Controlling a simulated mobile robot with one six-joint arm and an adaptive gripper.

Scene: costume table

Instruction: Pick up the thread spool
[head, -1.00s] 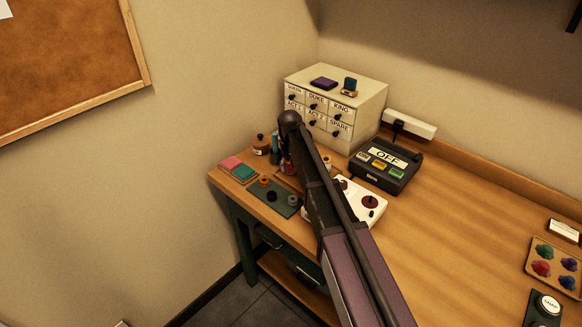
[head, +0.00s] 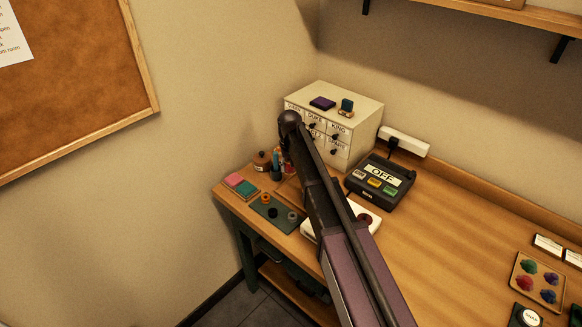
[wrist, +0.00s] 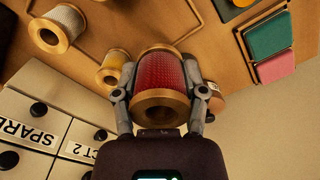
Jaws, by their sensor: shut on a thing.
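A thread spool (wrist: 160,78) with dark red thread and wooden ends fills the middle of the wrist view. My gripper (wrist: 160,85) is shut on it, with one finger on each side. In the head view my arm hides most of the spool and the fingers. Two other spools, a cream one (wrist: 62,28) and a yellow one (wrist: 112,66), show to the left in the wrist view, apart from my gripper.
The drawer cabinet (head: 358,117) stands behind my arm, with small items on top. A black box marked OFF (head: 382,178) sits to its right. Pink and green pads (head: 240,184) and a dark green mat (head: 273,213) lie at the table's left end. The table's middle (head: 455,235) is clear.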

